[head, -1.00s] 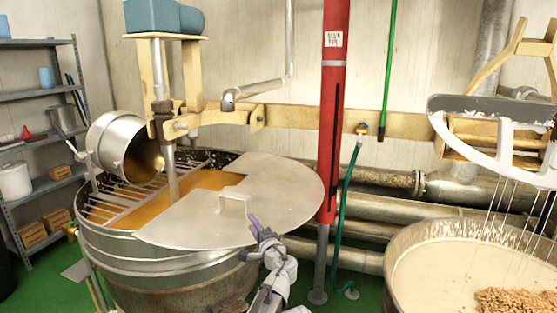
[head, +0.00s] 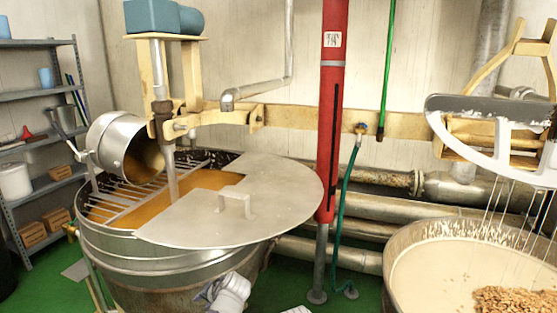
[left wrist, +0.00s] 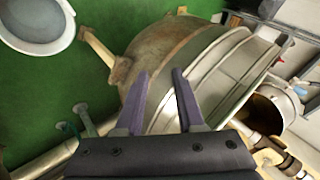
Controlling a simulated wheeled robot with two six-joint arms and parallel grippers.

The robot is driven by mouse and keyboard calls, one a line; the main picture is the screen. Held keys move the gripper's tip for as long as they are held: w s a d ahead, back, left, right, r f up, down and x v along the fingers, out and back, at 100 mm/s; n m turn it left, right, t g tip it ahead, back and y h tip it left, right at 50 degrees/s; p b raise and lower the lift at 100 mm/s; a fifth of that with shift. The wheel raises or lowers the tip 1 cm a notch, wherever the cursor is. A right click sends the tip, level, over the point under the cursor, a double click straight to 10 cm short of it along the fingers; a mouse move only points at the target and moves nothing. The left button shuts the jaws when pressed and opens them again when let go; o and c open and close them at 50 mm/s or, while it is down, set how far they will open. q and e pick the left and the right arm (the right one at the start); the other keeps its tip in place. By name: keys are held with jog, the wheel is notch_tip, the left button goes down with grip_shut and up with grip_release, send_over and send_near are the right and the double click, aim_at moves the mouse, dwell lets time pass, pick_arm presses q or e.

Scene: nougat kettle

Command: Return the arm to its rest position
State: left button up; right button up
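My left gripper (head: 208,291) is low in the head view, in front of the side of the left kettle (head: 150,265), and its forearm is partly cut off by the bottom edge. In the left wrist view my left gripper (left wrist: 162,73) has its two purple fingers apart with nothing between them. The kettle (left wrist: 150,90) lies behind the fingers there; I cannot tell how close it is. The metal lid (head: 270,205) with its handle lies flat over the front right of the kettle. My right gripper is not in view.
A tilted metal pot (head: 112,142) is at the kettle's back left. A red column (head: 332,120) and a green hose (head: 344,205) stand to the right. A second vat (head: 400,235) holds pale mix and nuts. Shelves (head: 38,92) are at far left. Green floor (head: 330,275) shows between the vats.

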pick_arm(q)
jog(key=s+d+f+n+g+h, duration=0.2)
jog(key=s+f+h, duration=0.1)
jog(key=s, duration=0.4)
jog(key=s+d+f+n+g+h, duration=0.1)
jog(key=s+d+f+g+h, duration=0.25)
jog(key=s, duration=0.35)
jog(key=s+d+m+y, duration=0.1)
jog(key=s+d+m, duration=0.2)
jog(key=s+d, duration=0.3)
jog(key=d, duration=0.4)
jog(key=shift+r+m, duration=0.3)
jog(key=shift+r, duration=0.05)
